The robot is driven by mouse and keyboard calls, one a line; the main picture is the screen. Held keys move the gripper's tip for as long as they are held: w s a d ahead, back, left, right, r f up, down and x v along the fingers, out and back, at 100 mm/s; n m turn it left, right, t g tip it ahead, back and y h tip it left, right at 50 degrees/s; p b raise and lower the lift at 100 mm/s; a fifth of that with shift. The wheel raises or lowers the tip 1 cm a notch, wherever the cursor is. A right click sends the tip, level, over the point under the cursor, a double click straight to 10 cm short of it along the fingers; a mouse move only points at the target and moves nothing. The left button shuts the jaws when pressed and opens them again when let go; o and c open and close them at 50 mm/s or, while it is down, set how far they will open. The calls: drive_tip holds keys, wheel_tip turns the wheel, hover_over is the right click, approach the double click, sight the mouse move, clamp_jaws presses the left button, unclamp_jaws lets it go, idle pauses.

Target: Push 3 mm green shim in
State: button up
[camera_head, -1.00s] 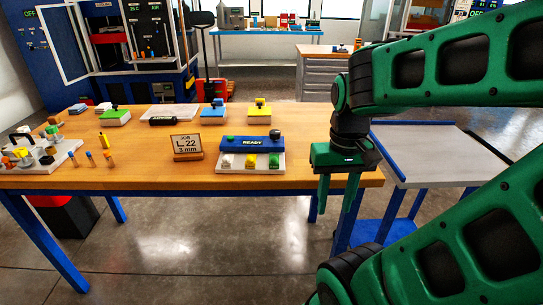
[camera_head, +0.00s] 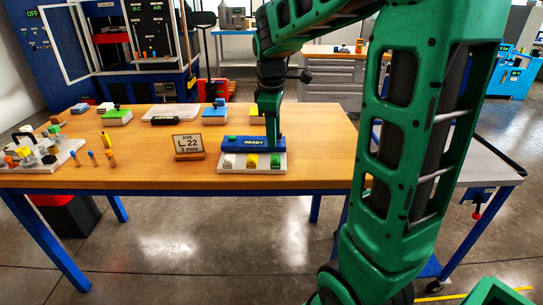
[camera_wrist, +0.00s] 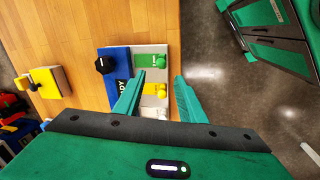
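The green shim (camera_head: 275,160) sits at the right end of a row on the grey base (camera_head: 225,170), beside a yellow shim (camera_head: 251,161) and a white shim (camera_head: 228,161). Behind them is a blue block (camera_head: 238,143) marked READY. My gripper (camera_head: 274,146) points down over the right end of this fixture. In the wrist view my gripper (camera_wrist: 160,76) is open and empty. The green shim (camera_wrist: 148,61) shows just beyond the left fingertip, and the left finger partly covers the fixture. I cannot tell the height of the fingertips above the shim.
A sign (camera_head: 187,145) reading "JOB L 22 3 mm" stands left of the fixture. A yellow block with a black knob (camera_wrist: 45,83) lies farther back. Blue (camera_head: 215,114) and green (camera_head: 117,117) knobbed blocks stand along the back. The table front is clear.

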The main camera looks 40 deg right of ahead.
sight(275, 158)
drive_tip(key=f, duration=0.3)
drive_tip(key=d+f, duration=0.1)
drive_tip(key=f, duration=0.2)
drive_tip(key=w+f, duration=0.1)
drive_tip(key=f, duration=0.2)
drive_tip(key=shift+d, duration=0.15)
